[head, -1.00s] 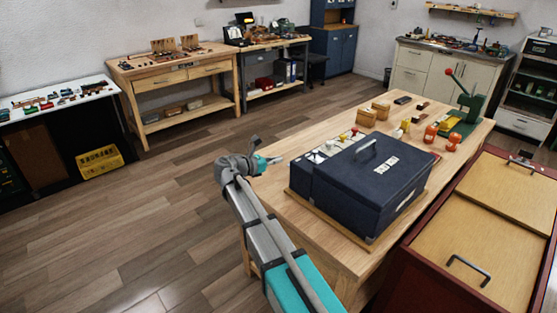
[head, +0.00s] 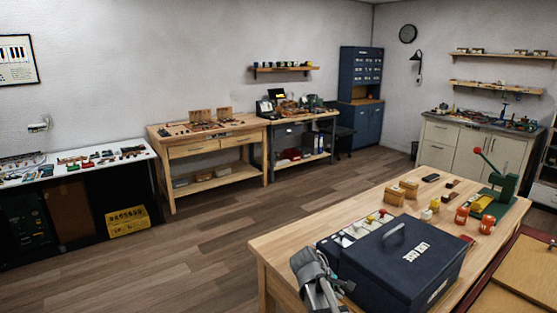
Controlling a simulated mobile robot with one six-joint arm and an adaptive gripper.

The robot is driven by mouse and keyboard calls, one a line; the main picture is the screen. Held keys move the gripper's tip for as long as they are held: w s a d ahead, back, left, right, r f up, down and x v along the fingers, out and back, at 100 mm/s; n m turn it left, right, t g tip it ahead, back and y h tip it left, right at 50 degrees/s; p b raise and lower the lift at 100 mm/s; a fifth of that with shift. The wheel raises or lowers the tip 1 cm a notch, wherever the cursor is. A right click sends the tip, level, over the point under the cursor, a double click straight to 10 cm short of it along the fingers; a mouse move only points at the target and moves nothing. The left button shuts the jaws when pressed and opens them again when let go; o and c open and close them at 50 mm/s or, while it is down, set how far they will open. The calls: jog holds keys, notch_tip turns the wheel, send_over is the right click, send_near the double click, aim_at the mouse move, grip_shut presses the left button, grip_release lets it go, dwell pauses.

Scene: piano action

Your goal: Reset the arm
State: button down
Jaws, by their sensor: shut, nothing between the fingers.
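The end of my arm, a grey wrist, shows at the bottom of the head view, in front of the left part of the dark blue box (head: 405,262). My gripper (head: 344,286) is small and dark beside the wrist, partly hidden by it. It is shut and holds nothing. It appears close to the box's left front side; whether it touches the box I cannot tell.
The box stands on a wooden table (head: 285,238) with small wooden boxes, orange jars (head: 462,215) and a green lever press (head: 505,190). A red-framed cabinet (head: 500,285) stands at the right front. The floor (head: 190,250) to the left is open.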

jog(key=s+a+f+m+g+y+p, duration=0.1)
jog(key=s+m+y+p, duration=0.1)
jog(key=s+m+y, duration=0.5)
jog(key=s+m, duration=0.3)
jog(key=s, duration=0.2)
jog(key=shift+s+a+g, duration=0.2)
jog(key=shift+s+g, duration=0.1)
jog(key=shift+g, duration=0.1)
jog(key=shift+d, duration=0.1)
